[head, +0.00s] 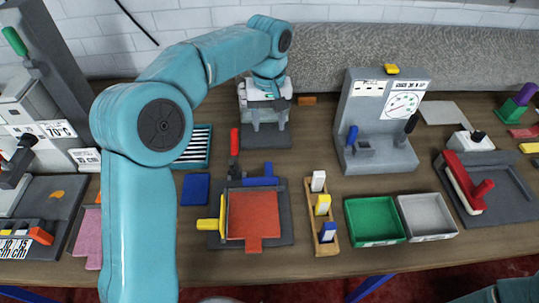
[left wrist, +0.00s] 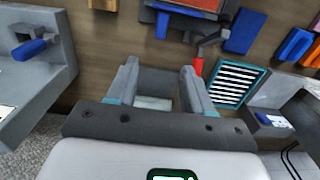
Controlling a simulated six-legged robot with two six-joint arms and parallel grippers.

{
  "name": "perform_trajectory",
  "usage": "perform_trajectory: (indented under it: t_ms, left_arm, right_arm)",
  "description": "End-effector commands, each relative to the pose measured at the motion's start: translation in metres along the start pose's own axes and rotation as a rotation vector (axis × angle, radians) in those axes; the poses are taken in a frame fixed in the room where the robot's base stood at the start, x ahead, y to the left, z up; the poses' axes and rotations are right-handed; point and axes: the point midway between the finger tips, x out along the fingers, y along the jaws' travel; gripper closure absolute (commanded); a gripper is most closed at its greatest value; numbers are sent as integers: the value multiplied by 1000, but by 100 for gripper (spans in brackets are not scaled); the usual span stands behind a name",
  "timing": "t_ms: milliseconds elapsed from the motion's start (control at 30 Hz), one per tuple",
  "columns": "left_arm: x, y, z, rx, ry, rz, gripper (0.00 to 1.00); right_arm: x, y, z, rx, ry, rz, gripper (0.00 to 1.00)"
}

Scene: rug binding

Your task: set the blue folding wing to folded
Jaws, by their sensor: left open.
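The blue folding wing (head: 258,181) is a narrow bar with a small tab along the back edge of the red plate (head: 253,215) in a dark fixture (head: 286,239). It does not lie over the red plate. A yellow wing (head: 208,225) sits at the plate's left side. My left gripper (head: 269,126) points down behind the fixture, apart from the blue wing, open and empty. In the left wrist view the open fingers (left wrist: 158,76) show, with the blue wing (left wrist: 162,25) beyond them near the top edge. My right gripper is out of view.
A red-handled lever (head: 235,142) stands just behind the fixture's left part. A striped pad (head: 195,146) and blue block (head: 195,190) lie left. A grey machine (head: 376,120) stands right. Green (head: 375,219) and grey (head: 427,216) trays and a wooden block rack (head: 326,249) stand in front.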

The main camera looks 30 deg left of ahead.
Motion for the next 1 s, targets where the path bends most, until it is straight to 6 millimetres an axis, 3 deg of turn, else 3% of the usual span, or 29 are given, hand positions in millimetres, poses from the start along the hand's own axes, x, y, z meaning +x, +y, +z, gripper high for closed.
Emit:
perform_trajectory:
  t_ms: [167,700,1000]
  left_arm:
    - [8,-1,4,0,-1,-1,49]
    - [126,-1,8,0,-4,-2,49]
    - [160,0,5,0,0,1,49]
  right_arm:
    - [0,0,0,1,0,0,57]
    - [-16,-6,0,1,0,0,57]
    - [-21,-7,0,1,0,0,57]
